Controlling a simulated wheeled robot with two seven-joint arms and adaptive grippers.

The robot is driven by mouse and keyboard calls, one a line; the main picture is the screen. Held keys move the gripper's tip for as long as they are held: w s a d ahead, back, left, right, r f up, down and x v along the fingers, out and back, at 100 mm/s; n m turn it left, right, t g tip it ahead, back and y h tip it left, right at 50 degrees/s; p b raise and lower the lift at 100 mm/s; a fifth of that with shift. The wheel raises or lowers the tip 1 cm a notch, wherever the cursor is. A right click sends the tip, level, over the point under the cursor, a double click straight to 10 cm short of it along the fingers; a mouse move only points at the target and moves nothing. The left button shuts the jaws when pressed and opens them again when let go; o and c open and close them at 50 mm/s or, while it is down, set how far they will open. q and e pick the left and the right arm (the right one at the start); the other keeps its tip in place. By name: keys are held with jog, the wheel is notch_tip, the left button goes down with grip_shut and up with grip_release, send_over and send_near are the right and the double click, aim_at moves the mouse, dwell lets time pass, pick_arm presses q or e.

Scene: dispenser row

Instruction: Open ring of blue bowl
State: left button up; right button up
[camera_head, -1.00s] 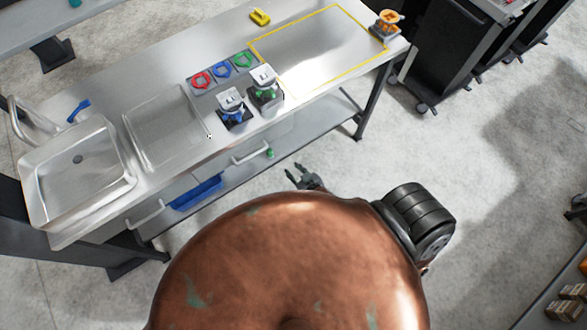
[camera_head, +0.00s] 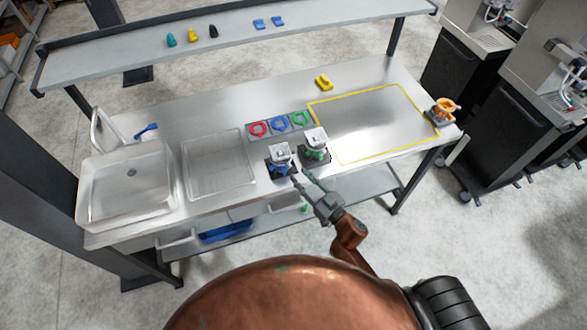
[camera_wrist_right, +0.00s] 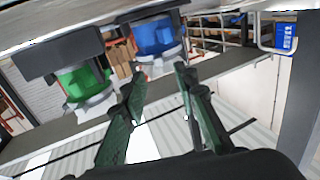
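The blue bowl (camera_head: 281,169) sits in a small grey-topped holder near the front edge of the steel table. It also shows large in the right wrist view (camera_wrist_right: 157,37), near the top. The state of its ring is too small to tell. My right gripper (camera_head: 299,174) is just in front of and to the right of the blue bowl. In the right wrist view, its two green-black fingers (camera_wrist_right: 161,74) are spread with nothing between them, pointing toward the blue bowl and apart from it. My left gripper is not in view.
A green bowl (camera_head: 316,154) in a similar holder stands close to the right. Red (camera_head: 258,129), blue (camera_head: 279,124) and green (camera_head: 300,118) ring-shaped pieces lie behind. A sink (camera_head: 128,183) is at left. The yellow-outlined area (camera_head: 375,125) is mostly clear, with an orange device (camera_head: 443,110) at its right.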

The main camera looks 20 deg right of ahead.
aim_at(291, 166)
jog(key=x, duration=0.5)
grip_shut()
jog(key=shift+d, duration=0.1)
dwell(0.3)
